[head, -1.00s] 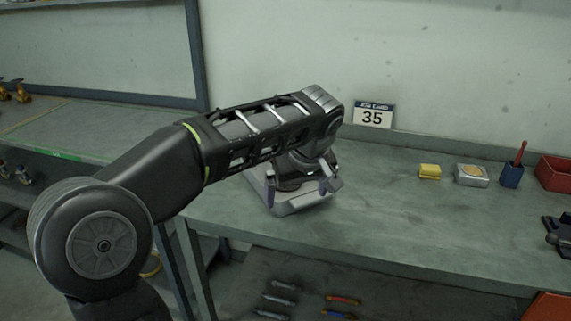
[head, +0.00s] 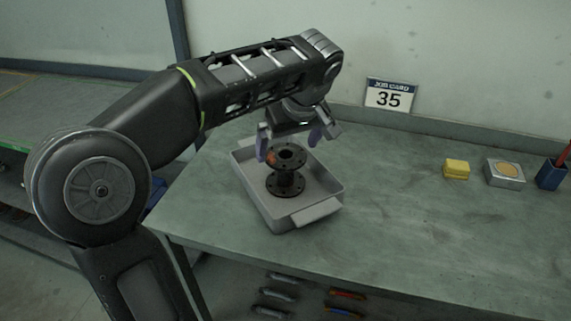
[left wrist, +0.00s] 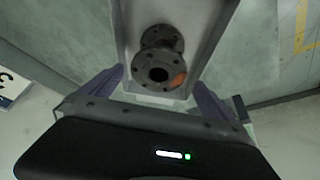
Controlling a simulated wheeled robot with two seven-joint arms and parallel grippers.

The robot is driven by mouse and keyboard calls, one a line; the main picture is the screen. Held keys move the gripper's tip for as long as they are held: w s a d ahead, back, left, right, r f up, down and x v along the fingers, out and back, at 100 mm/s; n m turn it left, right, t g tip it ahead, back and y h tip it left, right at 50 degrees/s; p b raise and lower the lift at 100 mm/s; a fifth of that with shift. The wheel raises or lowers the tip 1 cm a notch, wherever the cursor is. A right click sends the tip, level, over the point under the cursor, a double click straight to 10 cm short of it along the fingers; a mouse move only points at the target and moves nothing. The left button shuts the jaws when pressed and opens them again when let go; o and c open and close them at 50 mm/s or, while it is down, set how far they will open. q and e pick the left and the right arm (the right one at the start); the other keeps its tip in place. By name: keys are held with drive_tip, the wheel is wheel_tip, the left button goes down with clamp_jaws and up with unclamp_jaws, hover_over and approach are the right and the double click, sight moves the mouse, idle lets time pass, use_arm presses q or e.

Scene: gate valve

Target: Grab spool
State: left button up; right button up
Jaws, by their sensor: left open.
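The spool (head: 286,182) is a dark flanged piece with bolt holes and an orange-brown patch near its top flange. It stands upright in a grey tray (head: 325,207) on the bench. My left gripper (head: 289,148) is open and empty, just above and behind the spool, with its purple fingertips apart. In the left wrist view the spool (left wrist: 159,68) shows in the tray, ahead of and between the open fingers (left wrist: 158,85). No contact with the spool is visible. My right gripper is not in view.
A sign reading 35 (head: 390,96) leans at the wall. A yellow block (head: 456,169), a silver tin (head: 504,172) and a blue cup (head: 552,174) stand at the right. Tools lie on a shelf below.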

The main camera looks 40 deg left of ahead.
use_arm(q)
drive_tip(key=shift+x, duration=1.35)
drive_tip(key=shift+x, duration=2.6)
drive_tip(key=shift+d, duration=0.15)
drive_tip(key=shift+w, duration=0.1)
drive_tip(key=c, duration=1.8)
drive_tip(key=shift+r, duration=0.15)
drive_tip(key=shift+c, duration=0.7)
